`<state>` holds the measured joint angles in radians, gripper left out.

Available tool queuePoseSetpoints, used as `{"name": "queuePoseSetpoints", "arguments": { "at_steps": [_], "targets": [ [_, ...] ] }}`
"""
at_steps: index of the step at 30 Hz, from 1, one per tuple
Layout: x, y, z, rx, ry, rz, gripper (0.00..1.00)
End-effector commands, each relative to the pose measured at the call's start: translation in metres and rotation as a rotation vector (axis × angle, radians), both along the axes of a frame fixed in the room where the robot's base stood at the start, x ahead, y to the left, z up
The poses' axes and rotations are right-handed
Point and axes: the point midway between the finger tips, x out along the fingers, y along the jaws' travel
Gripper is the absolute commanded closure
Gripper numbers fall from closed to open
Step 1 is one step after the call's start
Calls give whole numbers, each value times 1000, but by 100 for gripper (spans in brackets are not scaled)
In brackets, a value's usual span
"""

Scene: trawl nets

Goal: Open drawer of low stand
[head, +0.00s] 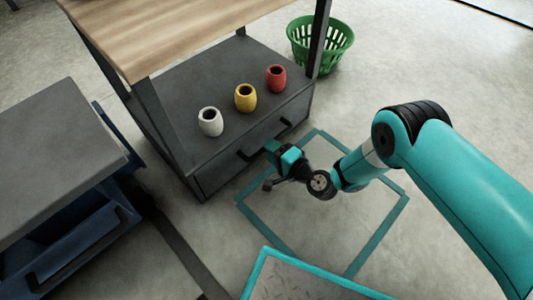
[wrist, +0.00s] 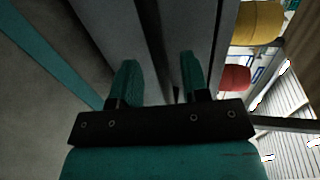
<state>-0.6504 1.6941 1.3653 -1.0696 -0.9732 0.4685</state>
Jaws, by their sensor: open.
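The low stand (head: 225,95) is a dark grey cabinet under a wood-topped table. Its drawer front (head: 220,172) faces my arm and looks shut. A dark bar handle (head: 286,126) runs along that front, partly hidden by my gripper. My gripper (head: 271,147) is at the drawer front, close to the handle. In the wrist view, its two teal fingers (wrist: 158,75) are apart, with a dark strip running between them against the grey front. I cannot tell whether the fingers touch it.
White (head: 210,122), yellow (head: 245,98) and red (head: 275,78) pots stand on the low stand. A green basket (head: 321,45) is behind at the right. A blue cart (head: 75,235) stands at the left. The floor before the drawer is clear, with a teal outline (head: 375,240).

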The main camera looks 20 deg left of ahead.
Motion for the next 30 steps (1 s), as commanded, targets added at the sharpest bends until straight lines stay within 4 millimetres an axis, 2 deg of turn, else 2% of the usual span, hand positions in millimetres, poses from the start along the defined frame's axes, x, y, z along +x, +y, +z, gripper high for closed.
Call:
{"name": "queuePoseSetpoints", "arguments": {
  "at_steps": [3,6,16,17,22,30],
  "targets": [
    [6,16,-7,1,-3,4,58],
    [9,22,-7,1,-1,2,58],
    [11,26,-5,0,1,0,58],
    [11,26,-5,0,1,0,60],
    [11,26,-5,-1,1,0,99],
    [9,26,-5,0,2,3,100]
  ]
}}
